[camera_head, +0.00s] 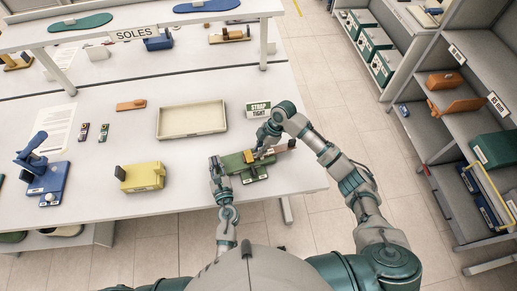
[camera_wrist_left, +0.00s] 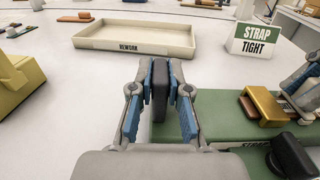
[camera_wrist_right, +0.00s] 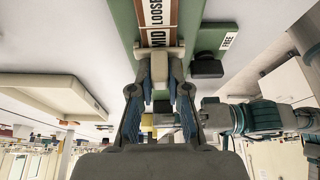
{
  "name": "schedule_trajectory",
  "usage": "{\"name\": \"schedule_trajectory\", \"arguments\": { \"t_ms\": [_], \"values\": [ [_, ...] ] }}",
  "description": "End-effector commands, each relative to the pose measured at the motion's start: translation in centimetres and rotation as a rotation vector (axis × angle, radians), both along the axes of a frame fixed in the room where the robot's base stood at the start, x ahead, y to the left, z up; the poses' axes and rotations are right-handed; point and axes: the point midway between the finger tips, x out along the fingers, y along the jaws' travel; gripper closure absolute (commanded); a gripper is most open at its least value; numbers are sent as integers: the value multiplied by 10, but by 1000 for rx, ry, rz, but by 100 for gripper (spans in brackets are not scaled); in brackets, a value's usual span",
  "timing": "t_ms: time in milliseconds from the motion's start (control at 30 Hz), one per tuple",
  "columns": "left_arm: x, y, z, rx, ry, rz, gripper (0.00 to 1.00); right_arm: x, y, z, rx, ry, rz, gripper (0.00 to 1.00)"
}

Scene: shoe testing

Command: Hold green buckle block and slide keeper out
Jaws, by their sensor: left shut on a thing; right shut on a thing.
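The green buckle block (camera_head: 236,162) lies near the table's front right edge; it also shows in the left wrist view (camera_wrist_left: 222,112) and right wrist view (camera_wrist_right: 122,22). My left gripper (camera_head: 216,166) is shut on a dark upright grip (camera_wrist_left: 160,88) at the block's left end. A gold block (camera_wrist_left: 265,105) sits on top of the green block. My right gripper (camera_head: 262,150) is shut on the pale keeper (camera_wrist_right: 159,66), whose bar crosses the strap (camera_wrist_right: 158,16), labelled MID and LOOSE. The keeper is mostly hidden in the head view.
A STRAP TIGHT sign (camera_head: 259,109) stands behind the block. An empty REWORK tray (camera_head: 191,134) lies behind to the left. A yellow block (camera_head: 143,176) and blue fixture (camera_head: 42,170) stand further left. Shelves (camera_head: 438,100) stand right, across the aisle.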

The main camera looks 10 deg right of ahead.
Motion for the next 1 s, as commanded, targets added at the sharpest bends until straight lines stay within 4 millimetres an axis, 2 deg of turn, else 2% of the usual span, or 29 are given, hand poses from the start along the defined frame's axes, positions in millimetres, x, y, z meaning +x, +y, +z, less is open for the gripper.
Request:
{"name": "schedule_trajectory", "arguments": {
  "t_ms": [100, 367, 400, 467, 800, 867, 1000],
  "values": [
    [-1, 2, -2, 1, 4, 4, 100, 3, -18, 0, -3, -1, -7, 100],
    [-1, 2, -2, 1, 4, 4, 100, 3, -18, 0, -2, -1, -4, 100],
    [-1, 2, -2, 0, 4, 4, 100, 3, -18, 0, -2, 0, -3, 74],
    [-1, 2, -2, 0, 4, 3, 100, 3, -18, 0, -2, 0, -3, 59],
    [-1, 2, -2, 0, 4, 3, 100, 3, -18, 2, -2, -1, -3, 58],
    [-1, 2, -2, 0, 4, 3, 100, 4, -20, 7, -1, -2, -3, 58],
    [-1, 2, -2, 0, 4, 3, 100, 6, -30, 28, -2, -5, -3, 58]
  ]
}}
